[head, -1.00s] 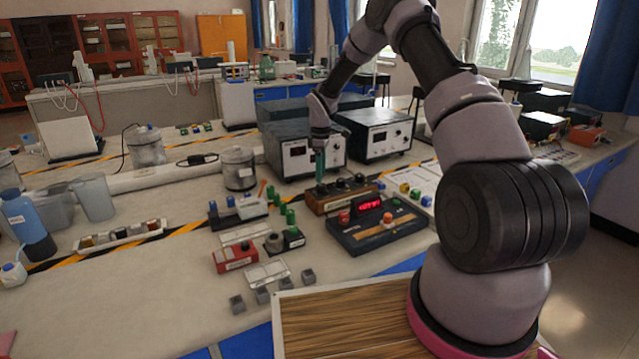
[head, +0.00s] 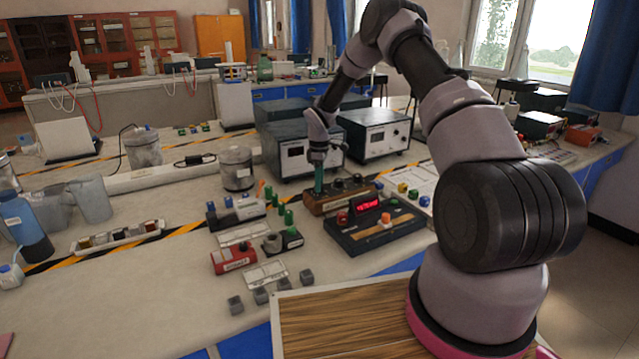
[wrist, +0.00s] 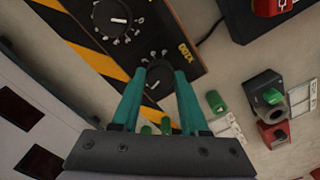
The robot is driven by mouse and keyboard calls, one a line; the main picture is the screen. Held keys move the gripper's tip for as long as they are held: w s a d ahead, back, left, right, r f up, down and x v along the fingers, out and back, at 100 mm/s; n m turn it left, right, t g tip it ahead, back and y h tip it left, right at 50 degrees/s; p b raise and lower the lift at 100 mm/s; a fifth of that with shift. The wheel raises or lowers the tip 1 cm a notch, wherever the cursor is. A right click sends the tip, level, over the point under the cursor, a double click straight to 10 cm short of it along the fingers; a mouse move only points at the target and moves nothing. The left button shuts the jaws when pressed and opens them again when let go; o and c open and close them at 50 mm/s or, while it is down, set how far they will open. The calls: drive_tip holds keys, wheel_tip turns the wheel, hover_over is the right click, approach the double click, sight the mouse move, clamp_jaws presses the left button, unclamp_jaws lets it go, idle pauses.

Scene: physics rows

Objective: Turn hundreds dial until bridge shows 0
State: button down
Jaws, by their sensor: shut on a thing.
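A wooden decade box (head: 314,208) with a row of black dials stands on the bench. My gripper (head: 318,190) points down at its left end dial. In the wrist view, my gripper (wrist: 164,76) has its two teal fingers on either side of a black dial (wrist: 159,73) ringed with white marks, and is shut on it. A second dial (wrist: 119,18), with a white pointer line, is beyond it.
Grey instrument boxes (head: 375,138) stand behind the decade box. A metal can (head: 237,168) and green-capped parts (head: 283,220) are to the left. A red block (head: 234,259) and small grey cubes (head: 236,304) lie in front. The bench's front left is mostly clear.

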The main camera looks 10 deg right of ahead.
drive_tip(key=shift+m, duration=0.4)
drive_tip(key=m, duration=0.5)
drive_tip(key=shift+m, duration=0.3)
drive_tip(key=m, duration=0.5)
drive_tip(key=shift+m, duration=0.3)
drive_tip(key=shift+c, duration=2.1)
unclamp_jaws()
drive_tip(key=shift+r, duration=0.1)
wheel_tip(320, 180, up, 11)
